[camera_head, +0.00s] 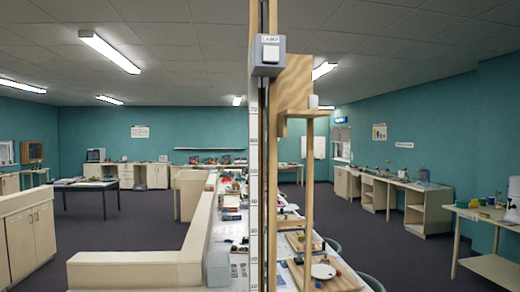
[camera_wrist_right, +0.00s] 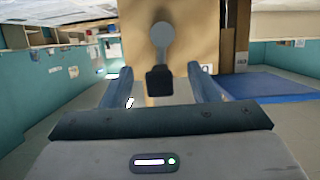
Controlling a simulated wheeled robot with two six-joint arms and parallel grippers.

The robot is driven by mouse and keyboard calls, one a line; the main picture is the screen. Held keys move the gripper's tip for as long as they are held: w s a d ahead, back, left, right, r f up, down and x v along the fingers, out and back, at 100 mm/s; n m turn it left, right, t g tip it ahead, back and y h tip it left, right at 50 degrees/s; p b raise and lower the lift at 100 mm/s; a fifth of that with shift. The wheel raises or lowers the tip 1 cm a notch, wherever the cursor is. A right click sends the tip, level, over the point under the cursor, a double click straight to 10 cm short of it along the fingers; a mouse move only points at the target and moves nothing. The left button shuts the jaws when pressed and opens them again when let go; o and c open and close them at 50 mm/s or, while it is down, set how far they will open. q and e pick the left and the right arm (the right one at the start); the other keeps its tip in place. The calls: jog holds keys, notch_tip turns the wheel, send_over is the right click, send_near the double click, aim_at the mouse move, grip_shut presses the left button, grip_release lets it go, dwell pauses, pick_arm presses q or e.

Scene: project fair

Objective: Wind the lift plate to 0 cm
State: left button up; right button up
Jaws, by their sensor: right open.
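A tall post with a printed scale (camera_head: 253,195) stands in the middle of the head view, with marks from about 10 up to 70 readable. Beside it is a wooden frame with a small ledge (camera_head: 303,112) high up, near the 70 mark in the picture; I cannot tell if this is the lift plate. In the right wrist view a grey round crank arm (camera_wrist_right: 163,36) with a black handle (camera_wrist_right: 159,81) sits in front of a wooden panel (camera_wrist_right: 196,33). My right gripper (camera_wrist_right: 163,88) is open, its fingers on either side of the handle, apart from it. My left gripper is not in view.
A grey box with a lamp switch (camera_head: 269,54) is on the post near the top. A long table with many small items (camera_head: 290,222) runs behind the post. A pale low wall (camera_head: 135,258) is at left. A blue mat (camera_wrist_right: 267,86) lies at right in the wrist view.

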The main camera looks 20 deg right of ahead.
jog(key=v, duration=0.7)
jog(key=shift+s, duration=0.3)
jog(key=shift+a, duration=0.1)
dwell(0.3)
